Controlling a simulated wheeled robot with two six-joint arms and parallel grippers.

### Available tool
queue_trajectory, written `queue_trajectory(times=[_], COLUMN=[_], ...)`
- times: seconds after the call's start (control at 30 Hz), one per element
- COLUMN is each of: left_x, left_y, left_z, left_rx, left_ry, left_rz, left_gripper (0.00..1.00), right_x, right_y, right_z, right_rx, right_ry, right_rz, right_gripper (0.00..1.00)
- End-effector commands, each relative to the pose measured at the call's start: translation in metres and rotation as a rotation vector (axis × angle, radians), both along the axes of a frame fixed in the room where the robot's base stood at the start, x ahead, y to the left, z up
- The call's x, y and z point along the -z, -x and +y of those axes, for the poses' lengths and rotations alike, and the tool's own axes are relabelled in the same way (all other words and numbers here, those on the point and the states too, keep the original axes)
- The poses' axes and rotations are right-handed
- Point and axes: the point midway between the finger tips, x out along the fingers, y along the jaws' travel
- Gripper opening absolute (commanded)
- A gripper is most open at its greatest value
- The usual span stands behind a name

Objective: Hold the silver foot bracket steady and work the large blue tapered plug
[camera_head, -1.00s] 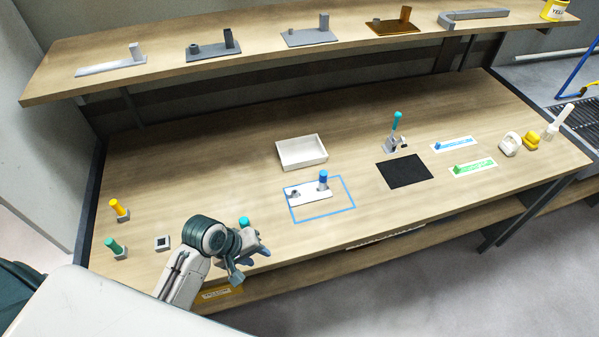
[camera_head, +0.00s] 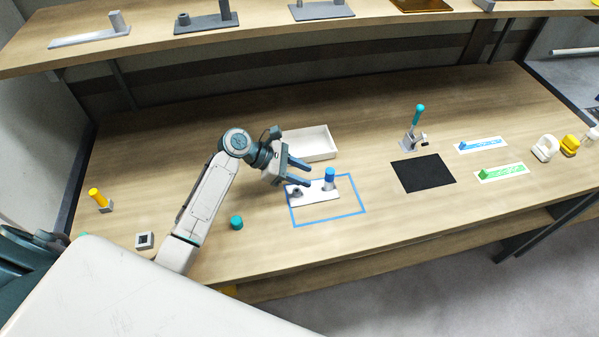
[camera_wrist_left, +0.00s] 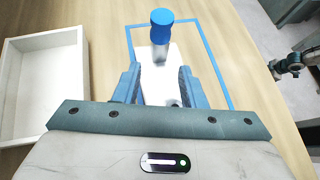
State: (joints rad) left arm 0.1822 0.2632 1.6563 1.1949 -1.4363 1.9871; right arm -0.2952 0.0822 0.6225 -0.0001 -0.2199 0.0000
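The silver foot bracket (camera_head: 318,196), a pale flat plate, lies inside a blue outline on the bench. A short round boss (camera_head: 296,193) stands at its left end. The blue plug (camera_head: 330,174) stands upright on its right end; it also shows in the left wrist view (camera_wrist_left: 161,22). My left gripper (camera_head: 308,174) is open and empty, its fingers over the bracket's left end. In the left wrist view, the bracket (camera_wrist_left: 158,75) shows between the spread fingers, and the gripper body hides its near end. A dark jointed part at the right edge there looks like my right arm.
A white tray (camera_head: 333,150) stands just behind the left gripper. A teal cap (camera_head: 236,223) and a small square block (camera_head: 144,240) are nearer the front. A black mat (camera_head: 423,184) and a teal-handled clamp (camera_head: 413,136) are to the right.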

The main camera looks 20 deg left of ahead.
Motion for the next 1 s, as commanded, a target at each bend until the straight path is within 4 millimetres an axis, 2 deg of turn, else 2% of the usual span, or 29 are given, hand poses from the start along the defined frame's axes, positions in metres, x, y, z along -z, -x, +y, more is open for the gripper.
queue_trajectory(times=[0.03, 0.13, 0.33, 0.37, 0.4, 0.53, 0.73, 0.83, 0.93, 0.97, 1.0], left_x=[0.009, 0.017, 0.028, 0.021, 0.022, 0.030, 0.036, 0.037, 0.037, 0.037, 0.037], left_y=[-0.002, -0.005, -0.011, -0.012, -0.013, -0.016, -0.018, -0.018, -0.018, -0.018, -0.018], left_z=[-0.005, -0.016, -0.034, -0.037, -0.040, -0.049, -0.055, -0.054, -0.054, -0.054, -0.054], left_rx=[0.001, 0.002, 0.003, 0.002, 0.001, 0.001, 0.002, 0.001, 0.001, 0.001, 0.001], left_ry=[0.002, 0.002, 0.000, 0.001, 0.001, 0.000, -0.002, -0.002, -0.002, -0.002, -0.002], left_rz=[-0.003, -0.004, -0.004, -0.001, 0.000, -0.001, -0.002, -0.003, -0.003, -0.003, -0.003], left_gripper=[0.37, 0.37, 0.37, 0.37, 0.37, 0.37, 0.37, 0.18, 0.17, 0.22, 0.15], right_x=[0.013, 0.029, 0.053, 0.039, 0.034, 0.027, 0.024, 0.025, 0.026, 0.026, 0.026], right_y=[0.009, 0.019, 0.014, 0.011, 0.007, -0.002, 0.002, 0.005, 0.007, 0.007, 0.007], right_z=[0.000, 0.000, 0.000, 0.001, 0.001, 0.002, 0.003, 0.003, 0.003, 0.003, 0.003], right_rx=[0.000, 0.001, 0.000, 0.001, 0.001, 0.001, 0.001, 0.001, 0.001, 0.001, 0.001], right_ry=[0.000, 0.000, 0.000, -0.001, -0.002, -0.002, -0.003, -0.003, -0.003, -0.003, -0.003], right_rz=[0.010, 0.023, 0.018, 0.015, 0.011, -0.002, 0.002, 0.007, 0.008, 0.008, 0.008], right_gripper=[0.50, 0.50, 0.50, 0.50, 0.50, 0.50, 0.50, 0.50, 0.50, 0.50, 0.50])
